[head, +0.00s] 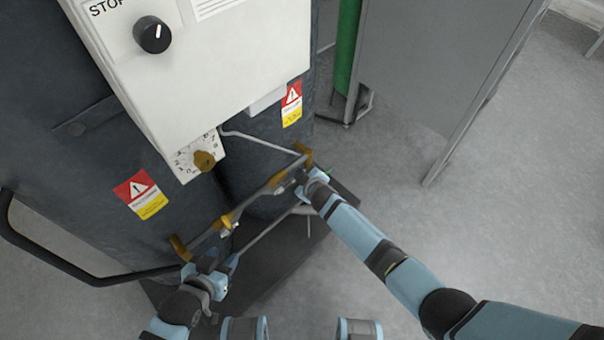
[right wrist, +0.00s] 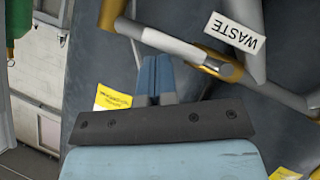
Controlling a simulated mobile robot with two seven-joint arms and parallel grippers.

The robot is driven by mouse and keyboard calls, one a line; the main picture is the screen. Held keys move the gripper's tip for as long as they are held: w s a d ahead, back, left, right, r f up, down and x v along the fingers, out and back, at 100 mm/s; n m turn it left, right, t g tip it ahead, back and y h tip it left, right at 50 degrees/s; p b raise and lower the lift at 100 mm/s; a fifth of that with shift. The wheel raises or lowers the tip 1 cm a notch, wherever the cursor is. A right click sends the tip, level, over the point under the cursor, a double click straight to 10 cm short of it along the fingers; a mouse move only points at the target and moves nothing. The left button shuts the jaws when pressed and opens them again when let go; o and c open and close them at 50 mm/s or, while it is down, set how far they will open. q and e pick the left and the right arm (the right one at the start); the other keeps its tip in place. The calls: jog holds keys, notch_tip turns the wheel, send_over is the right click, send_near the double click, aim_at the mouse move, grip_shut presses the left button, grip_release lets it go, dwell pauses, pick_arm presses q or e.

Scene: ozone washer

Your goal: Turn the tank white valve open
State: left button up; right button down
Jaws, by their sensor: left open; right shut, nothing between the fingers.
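A pipe (head: 255,196) with brass elbows runs low along the front of the dark tank (head: 85,150). I cannot single out a white valve handle with certainty. In the right wrist view, a pale grey section (right wrist: 172,42) of the pipe lies just beyond my right fingertips, beside a white WASTE tag (right wrist: 235,33). My right gripper (right wrist: 156,60) is shut and empty, close to this pipe; whether it touches is unclear. In the head view it (head: 300,184) is at the pipe's right part. My left gripper (head: 231,258) is open below the pipe's left part, its fingers small and partly hidden.
A white control box (head: 215,75) with a black knob (head: 152,35) and a brass dial knob (head: 204,160) overhangs the pipe. A black handrail (head: 60,262) is at the left. A grey panel (head: 440,70) and green cylinder (head: 346,45) stand behind. The floor at right is clear.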

jog(key=s+d+r+p, duration=0.6)
jog(key=s+r, duration=0.1)
jog(key=r, duration=0.3)
jog(key=s+d+r+m+p, duration=0.2)
jog(key=s+d, duration=0.3)
jog(key=s, duration=0.3)
jog(key=s+d+r+m+h+p, duration=0.1)
jog(key=s+d+r+m, duration=0.3)
jog(key=s, duration=0.4)
jog(key=s+d+r+m+h+p, duration=0.1)
jog(key=s+d+r+m+p, duration=0.1)
jog(key=s, duration=0.6)
jog(key=d+r+m, duration=0.1)
jog(key=d+r, duration=0.1)
jog(key=d, duration=0.1)
jog(key=shift+d+r+p, duration=0.15)
jog(key=shift+d+p, duration=0.15)
jog(key=shift+d, duration=0.05)
